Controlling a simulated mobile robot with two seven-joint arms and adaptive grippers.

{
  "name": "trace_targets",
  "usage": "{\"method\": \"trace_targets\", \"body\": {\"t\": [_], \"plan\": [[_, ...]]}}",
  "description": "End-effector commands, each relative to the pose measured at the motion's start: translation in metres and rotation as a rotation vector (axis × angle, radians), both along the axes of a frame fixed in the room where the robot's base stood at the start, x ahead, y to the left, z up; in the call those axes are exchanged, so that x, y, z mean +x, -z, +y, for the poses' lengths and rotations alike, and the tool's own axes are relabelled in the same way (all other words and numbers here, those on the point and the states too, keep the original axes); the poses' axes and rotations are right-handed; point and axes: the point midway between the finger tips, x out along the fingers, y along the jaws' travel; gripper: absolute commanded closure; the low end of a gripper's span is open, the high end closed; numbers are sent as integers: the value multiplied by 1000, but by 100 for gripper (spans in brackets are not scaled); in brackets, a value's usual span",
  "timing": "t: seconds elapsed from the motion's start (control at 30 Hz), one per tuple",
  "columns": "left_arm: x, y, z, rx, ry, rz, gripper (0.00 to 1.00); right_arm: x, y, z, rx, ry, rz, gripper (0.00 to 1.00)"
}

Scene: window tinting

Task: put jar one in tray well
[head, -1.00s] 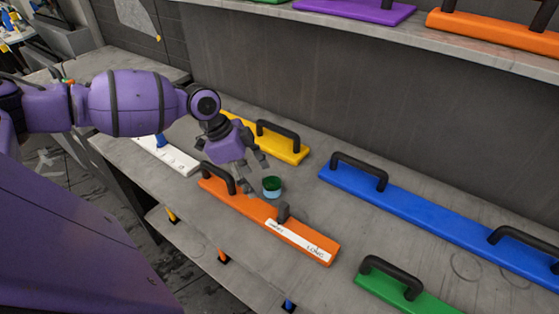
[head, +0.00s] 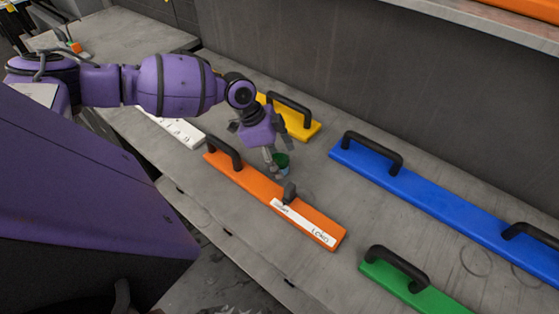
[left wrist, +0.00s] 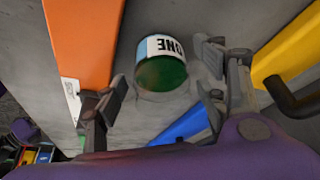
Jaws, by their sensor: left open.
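Jar one (head: 283,163), a small jar with a green top and a pale blue band, stands on the grey bench behind the orange block. In the left wrist view the jar (left wrist: 162,65) shows a label reading "ONE". My left gripper (head: 270,156) is open at the jar in the head view. In the left wrist view the left gripper's (left wrist: 163,84) fingers stand apart on either side of the jar, with gaps showing. I cannot make out a tray well. My right gripper is not in view.
An orange block (head: 238,182) with a black handle and a "LONG" label lies in front of the jar. A yellow block (head: 301,130) lies behind, a blue one (head: 420,195) and green one (head: 430,301) to the right. A white piece (head: 180,130) lies left.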

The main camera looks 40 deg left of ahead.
Motion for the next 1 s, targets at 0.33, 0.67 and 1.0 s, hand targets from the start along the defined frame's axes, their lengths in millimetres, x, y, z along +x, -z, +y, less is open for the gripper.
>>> {"method": "trace_targets", "body": {"t": [0.33, 0.67, 1.0], "plan": [[1, 0, 0, 0, 0, -1, 50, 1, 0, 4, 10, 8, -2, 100], [1, 0, 0, 0, -1, -2, 87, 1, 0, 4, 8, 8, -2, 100], [1, -11, 0, 0, -1, -3, 87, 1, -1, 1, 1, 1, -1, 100]]}}
